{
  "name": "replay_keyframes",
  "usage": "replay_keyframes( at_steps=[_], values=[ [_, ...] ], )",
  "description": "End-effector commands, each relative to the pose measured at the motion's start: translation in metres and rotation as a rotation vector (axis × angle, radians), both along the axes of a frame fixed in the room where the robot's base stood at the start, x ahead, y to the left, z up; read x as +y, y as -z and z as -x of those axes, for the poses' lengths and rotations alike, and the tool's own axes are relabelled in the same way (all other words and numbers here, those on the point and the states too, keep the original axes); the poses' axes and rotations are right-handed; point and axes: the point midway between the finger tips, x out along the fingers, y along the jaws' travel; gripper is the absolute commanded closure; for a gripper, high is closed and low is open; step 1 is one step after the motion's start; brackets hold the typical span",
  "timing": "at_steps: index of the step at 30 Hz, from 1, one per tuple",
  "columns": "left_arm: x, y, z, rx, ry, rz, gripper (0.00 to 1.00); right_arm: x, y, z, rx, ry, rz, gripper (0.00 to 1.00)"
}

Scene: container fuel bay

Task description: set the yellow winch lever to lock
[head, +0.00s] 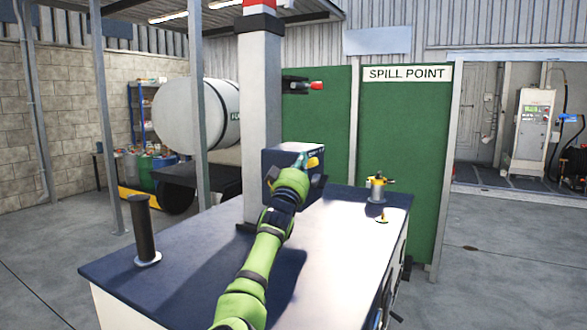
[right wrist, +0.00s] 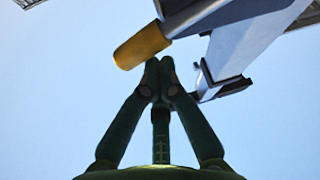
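The winch lever's yellow end (head: 313,162) shows beside a dark blue box (head: 283,158) on the grey column. In the right wrist view the lever's yellow grip (right wrist: 142,45) sits on a grey metal bar, just above and left of my fingertips. My right gripper (head: 302,161) is in front of the box, close to the lever. In the right wrist view my right gripper (right wrist: 160,66) has its fingertips together with nothing between them. Its tips look very near the grip; I cannot tell whether they touch. My left gripper is not in view. The lever's lock marking cannot be read.
A dark-topped counter (head: 190,262) surrounds the column's foot. A dark post (head: 145,226) stands at its left, and a small metal device with yellow parts (head: 377,188) at its right. A red-tipped fitting (head: 314,86) sticks out in front of the green panels.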

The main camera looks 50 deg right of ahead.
Motion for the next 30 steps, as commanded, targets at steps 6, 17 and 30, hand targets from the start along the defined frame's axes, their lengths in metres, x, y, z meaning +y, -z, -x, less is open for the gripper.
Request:
replay_keyframes(
  at_steps=[6, 17, 30],
  values=[
    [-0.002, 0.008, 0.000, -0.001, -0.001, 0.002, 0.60, -0.002, 0.017, 0.008, -0.171, -0.001, -0.050, 1.00],
    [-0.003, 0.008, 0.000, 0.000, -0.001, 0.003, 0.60, -0.004, 0.034, 0.014, -0.263, 0.002, -0.076, 1.00],
    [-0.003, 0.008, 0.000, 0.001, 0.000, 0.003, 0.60, -0.004, 0.038, 0.015, -0.262, 0.001, -0.074, 1.00]
  ],
)
